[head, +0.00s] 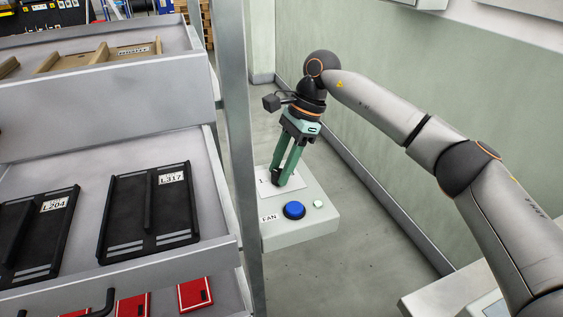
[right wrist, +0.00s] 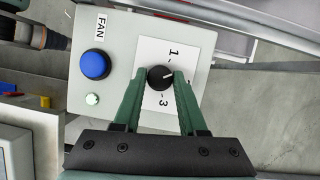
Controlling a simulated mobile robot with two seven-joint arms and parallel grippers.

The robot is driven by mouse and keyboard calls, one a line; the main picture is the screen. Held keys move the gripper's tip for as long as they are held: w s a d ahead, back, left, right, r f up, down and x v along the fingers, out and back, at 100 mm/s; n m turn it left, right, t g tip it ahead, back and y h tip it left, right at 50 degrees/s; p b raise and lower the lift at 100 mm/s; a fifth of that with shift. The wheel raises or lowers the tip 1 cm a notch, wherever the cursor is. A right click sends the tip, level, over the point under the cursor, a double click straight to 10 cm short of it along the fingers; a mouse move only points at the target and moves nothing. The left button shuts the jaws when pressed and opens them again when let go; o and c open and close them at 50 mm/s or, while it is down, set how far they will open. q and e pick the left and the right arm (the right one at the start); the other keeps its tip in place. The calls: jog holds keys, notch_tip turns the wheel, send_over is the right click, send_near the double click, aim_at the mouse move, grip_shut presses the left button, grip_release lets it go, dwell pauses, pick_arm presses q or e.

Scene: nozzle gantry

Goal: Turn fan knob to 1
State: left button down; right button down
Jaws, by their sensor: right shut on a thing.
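The fan knob (right wrist: 158,79) is a round black knob on a white dial card (right wrist: 148,52) in the right wrist view. The card shows "1" above the knob and "3" below it; the part to the right is covered by a finger. A white line on the knob points right and slightly up. My right gripper (head: 277,181) reaches down onto the pale control box (head: 314,225) in the head view. Its green fingers are shut on the knob from both sides, as the right wrist view (right wrist: 161,80) shows. My left gripper is not in view.
A blue button (head: 294,210), a small pale green button (head: 318,204) and a "FAN" label (head: 269,217) sit beside the card. A grey post (head: 240,150) and shelves with black trays (head: 150,212) stand left of the box. Floor is clear to its right.

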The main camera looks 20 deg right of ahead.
jog(key=n+g+p, duration=0.1)
jog(key=n, duration=0.3)
jog(key=shift+w+a+r+n+h, duration=0.1)
jog(key=shift+n+h, duration=0.2)
jog(key=shift+h, duration=0.1)
jog(key=shift+n+g+h+p, duration=0.4)
jog(key=shift+n+g, duration=0.4)
jog(key=shift+n, duration=0.7)
jog(key=shift+c, duration=2.3)
grip_release()
